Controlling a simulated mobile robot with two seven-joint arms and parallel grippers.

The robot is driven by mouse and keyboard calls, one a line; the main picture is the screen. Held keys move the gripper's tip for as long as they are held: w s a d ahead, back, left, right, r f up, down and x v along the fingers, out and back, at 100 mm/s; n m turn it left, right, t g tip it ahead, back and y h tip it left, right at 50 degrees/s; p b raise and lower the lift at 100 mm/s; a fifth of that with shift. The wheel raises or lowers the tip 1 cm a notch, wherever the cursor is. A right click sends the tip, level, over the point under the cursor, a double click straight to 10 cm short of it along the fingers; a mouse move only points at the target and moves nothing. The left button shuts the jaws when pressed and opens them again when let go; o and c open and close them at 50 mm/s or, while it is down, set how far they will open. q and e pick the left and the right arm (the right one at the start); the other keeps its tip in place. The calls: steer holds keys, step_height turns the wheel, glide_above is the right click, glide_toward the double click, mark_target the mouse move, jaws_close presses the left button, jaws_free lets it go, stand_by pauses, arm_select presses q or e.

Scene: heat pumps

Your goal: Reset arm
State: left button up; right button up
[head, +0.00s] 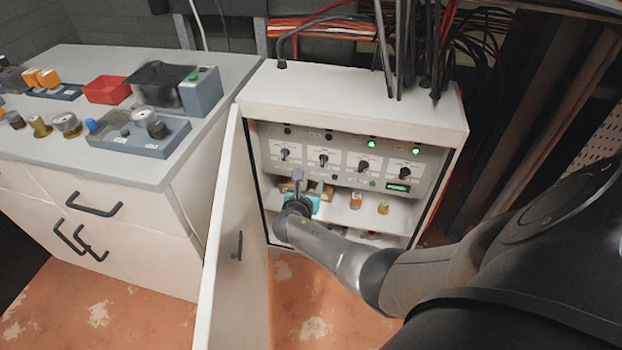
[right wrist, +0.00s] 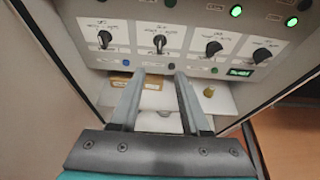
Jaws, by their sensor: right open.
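My right arm comes in from the right in the head view. Its gripper (head: 306,184) is at the open front of the white control cabinet (head: 340,97), just below the panel of switches. In the right wrist view the two fingers of the right gripper (right wrist: 160,95) are apart, with nothing between them. They point toward the panel (right wrist: 190,45), which has several black rotary switches and green lamps on its right part. Whether the fingers touch anything cannot be told. My left gripper is in neither view.
The cabinet door (head: 222,225) stands open at the left of the cabinet. A shelf (head: 345,215) inside holds small parts. A white workbench (head: 130,240) with a red bin (head: 107,90) and devices is at the left. Cables (head: 410,60) rise from the cabinet top.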

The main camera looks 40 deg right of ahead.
steer(key=shift+s+a, duration=0.1)
stand_by(0.5)
steer(key=s+a+f+m+g+y, duration=0.25)
steer(key=s+a+f+m, duration=0.2)
steer(key=s+f, duration=0.55)
steer(key=s+a+f+m+g+y, duration=0.25)
steer(key=s+f+m+y, duration=0.2)
steer(key=s+f, duration=0.55)
steer(key=s+a+f+m+y, duration=0.1)
steer(key=s+a+f+m, duration=0.1)
steer(key=s+m, duration=0.3)
steer(key=s+a+f+m+g+y, duration=0.1)
steer(key=s+a+f+m, duration=0.2)
steer(key=s, duration=0.5)
steer(key=s+a+f+m+y, duration=0.1)
steer(key=s+a+f+m, duration=0.1)
steer(key=s+m, duration=0.4)
steer(key=shift+s+a+f+m, duration=0.3)
steer(key=shift+s+a+f, duration=0.15)
steer(key=shift+s, duration=0.3)
